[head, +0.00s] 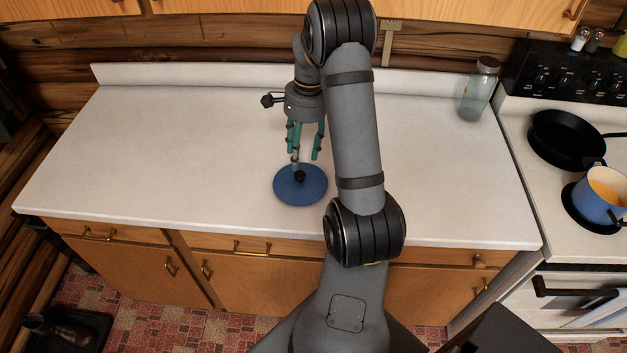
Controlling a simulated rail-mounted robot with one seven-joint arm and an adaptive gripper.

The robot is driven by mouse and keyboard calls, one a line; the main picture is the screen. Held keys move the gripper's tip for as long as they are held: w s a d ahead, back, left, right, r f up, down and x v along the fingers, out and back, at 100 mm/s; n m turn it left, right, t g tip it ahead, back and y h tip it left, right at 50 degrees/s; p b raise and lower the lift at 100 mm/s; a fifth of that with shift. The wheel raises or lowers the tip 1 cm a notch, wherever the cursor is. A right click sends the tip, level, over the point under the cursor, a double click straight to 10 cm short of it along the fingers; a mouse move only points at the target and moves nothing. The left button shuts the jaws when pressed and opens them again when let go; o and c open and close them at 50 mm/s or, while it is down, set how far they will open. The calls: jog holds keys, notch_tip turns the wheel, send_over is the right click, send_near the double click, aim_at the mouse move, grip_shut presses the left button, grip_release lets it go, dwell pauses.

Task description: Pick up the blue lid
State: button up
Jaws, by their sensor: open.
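The blue lid (288,191) lies flat on the white counter, near its front edge, left of my arm. It is a round disc with a small dark knob (300,176) in its middle. My gripper (306,162) points down over the far part of the lid, with its green fingers spread apart and nothing held between them. One fingertip appears very close to the knob; I cannot tell whether it touches.
The white counter (170,140) is clear on both sides. A glass jar (476,95) stands at its back right. On the stove at right are a black pan (566,138) and a blue pot (597,205). A low backsplash runs behind.

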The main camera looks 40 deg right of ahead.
aim_at(300, 173)
jog(key=shift+s+d+f, duration=0.15)
jog(key=shift+f, duration=0.45)
jog(key=shift+f+p, duration=0.3)
jog(key=shift+f, duration=0.25)
jog(key=shift+w+a+f+p, duration=0.15)
jog(key=shift+f+p, duration=0.3)
jog(key=shift+f, duration=0.75)
jog(key=shift+w+a+f+p, duration=0.15)
jog(key=shift+f+p, duration=0.3)
jog(key=shift+f, duration=0.7)
jog(key=shift+s, duration=0.1)
jog(key=shift+c, duration=0.2)
jog(key=c, duration=1.1)
grip_shut()
